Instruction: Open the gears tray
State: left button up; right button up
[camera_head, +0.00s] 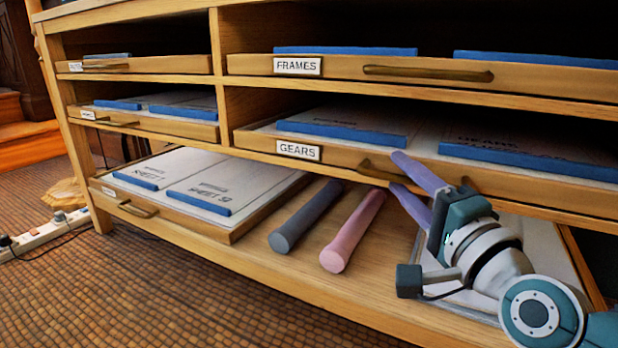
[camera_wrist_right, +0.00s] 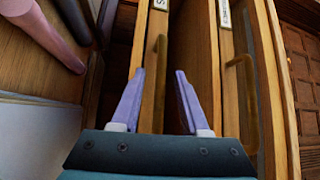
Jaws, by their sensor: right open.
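The gears tray (camera_head: 252,141) is the wooden tray with the "GEARS" label (camera_head: 299,151), in the middle row on the right of the cabinet. Its front looks about level with the cabinet's front. Its brass bar handle (camera_head: 375,171) is partly hidden behind my gripper. Blue-edged sheets lie in the tray. My right gripper (camera_head: 396,172) is open, with its purple fingers pointing at the handle. In the right wrist view the handle (camera_wrist_right: 159,75) lies between the two fingertips (camera_wrist_right: 160,72); I cannot tell whether they touch it. My left gripper is not in view.
The frames tray (camera_head: 340,68) is just above. Below are a grey roll (camera_head: 305,217), a pink roll (camera_head: 352,232) and a lower left tray (camera_head: 225,235) that sticks out. A white power strip (camera_head: 45,231) lies on the floor at left. The floor in front is clear.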

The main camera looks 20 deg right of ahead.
grip_shut()
dwell(1.4)
